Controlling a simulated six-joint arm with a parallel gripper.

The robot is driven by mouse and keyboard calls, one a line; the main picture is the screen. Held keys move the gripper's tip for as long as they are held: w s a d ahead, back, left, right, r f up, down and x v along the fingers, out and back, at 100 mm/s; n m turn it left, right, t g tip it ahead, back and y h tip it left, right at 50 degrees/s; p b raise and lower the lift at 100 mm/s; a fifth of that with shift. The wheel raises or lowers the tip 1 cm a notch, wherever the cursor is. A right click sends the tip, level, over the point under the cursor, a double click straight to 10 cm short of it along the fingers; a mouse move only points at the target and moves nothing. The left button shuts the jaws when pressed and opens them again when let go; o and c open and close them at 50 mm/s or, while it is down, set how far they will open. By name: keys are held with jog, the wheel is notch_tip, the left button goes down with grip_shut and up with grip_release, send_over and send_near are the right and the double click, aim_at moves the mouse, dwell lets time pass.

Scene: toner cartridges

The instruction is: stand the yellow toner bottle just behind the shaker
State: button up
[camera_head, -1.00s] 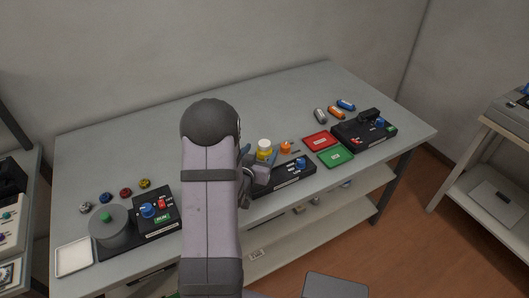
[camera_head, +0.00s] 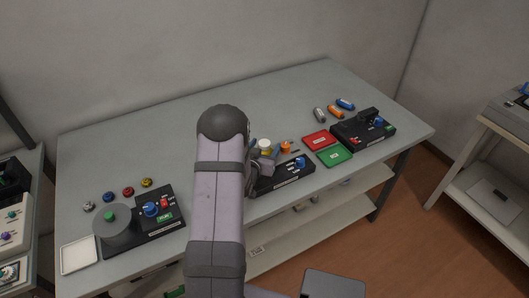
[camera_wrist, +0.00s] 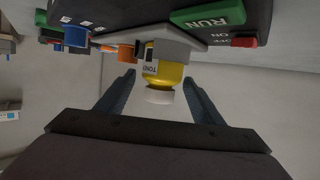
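The yellow toner bottle (camera_head: 265,151) with a white cap is upright at the middle black device, which looks like the shaker (camera_head: 285,176). In the wrist view the bottle (camera_wrist: 172,70) shows its label and its cap points towards me. The shaker (camera_wrist: 262,20) fills the top of that view, with a grey plate (camera_wrist: 180,40) by the bottle's far end. I cannot tell whether the bottle rests on the plate. My gripper (camera_wrist: 159,80) is open, its fingers on either side of the bottle with gaps visible. In the head view my gripper (camera_head: 255,150) is partly hidden by my arm.
Red (camera_head: 319,140) and green (camera_head: 334,156) trays and another black device (camera_head: 363,132) stand further right.

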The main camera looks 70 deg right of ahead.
jog(key=c, duration=1.3)
jog(key=shift+c, duration=0.2)
jog(key=shift+r, duration=0.2)
jog(key=shift+r+b, duration=1.05)
jog(key=shift+r, duration=3.8)
